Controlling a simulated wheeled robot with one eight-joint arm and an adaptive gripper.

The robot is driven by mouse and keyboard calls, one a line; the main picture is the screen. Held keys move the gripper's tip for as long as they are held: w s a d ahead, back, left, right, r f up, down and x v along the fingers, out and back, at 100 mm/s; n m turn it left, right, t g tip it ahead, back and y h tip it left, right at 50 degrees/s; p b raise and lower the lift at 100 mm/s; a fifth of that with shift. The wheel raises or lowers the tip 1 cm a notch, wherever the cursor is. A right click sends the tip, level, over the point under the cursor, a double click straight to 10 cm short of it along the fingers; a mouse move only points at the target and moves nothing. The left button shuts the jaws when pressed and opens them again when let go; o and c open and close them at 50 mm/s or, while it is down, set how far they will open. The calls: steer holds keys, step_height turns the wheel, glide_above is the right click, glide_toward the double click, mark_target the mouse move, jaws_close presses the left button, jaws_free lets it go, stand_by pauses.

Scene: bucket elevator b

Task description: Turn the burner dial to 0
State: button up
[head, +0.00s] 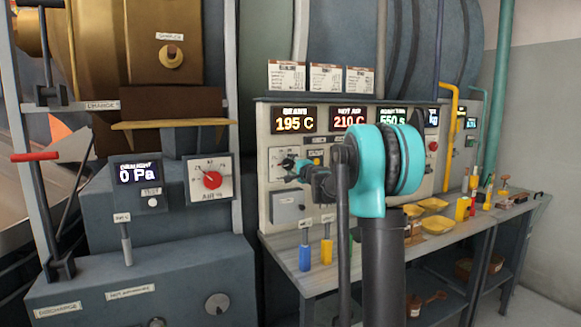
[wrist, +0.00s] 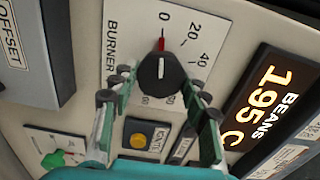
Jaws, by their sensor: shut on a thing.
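The burner dial (wrist: 158,76) is a black knob with a red pointer tip on a white scale plate, large in the wrist view. Its red tip points at the 0 mark, or very near it. My gripper (wrist: 157,88) has its two teal-and-grey fingers on either side of the knob and is shut on it. In the head view my gripper (head: 297,170) reaches the burner plate on the control panel, left of my teal arm. The burner dial (head: 287,161) is partly hidden there by the fingers.
A yellow ignite button (wrist: 138,138) sits just below the dial, and a display reading 195 C (wrist: 270,95) is at its right. In the head view, a red air dial (head: 212,181) is at the left. Bottles and yellow trays (head: 437,224) stand on the bench.

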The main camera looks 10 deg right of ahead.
steer(key=o, duration=1.1)
steer(key=shift+o, duration=0.2)
steer(key=v, duration=1.2)
